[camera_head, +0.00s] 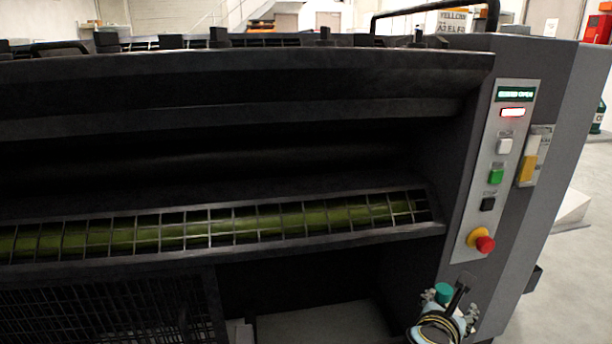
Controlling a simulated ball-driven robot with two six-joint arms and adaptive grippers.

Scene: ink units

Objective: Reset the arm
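My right gripper (456,296) shows at the bottom right, low in front of the machine's right end and below the control panel (495,170). Its bluish-white wrist has dark and yellow cables around it. A dark bar-like part points up and right, and small silver joints sit on both sides. A green round piece (443,292) shows right beside it; I cannot tell whether it belongs to the gripper or the machine. I see no object clearly held, and the finger gap is not clear. My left gripper and arm are out of view.
The dark ink unit (250,95) fills most of the view. Its slotted guard (230,228) shows a yellow-green roller. The panel has a lit red display (513,112), white and green (496,176) buttons and a red emergency stop (485,244). Floor (585,240) is open at right.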

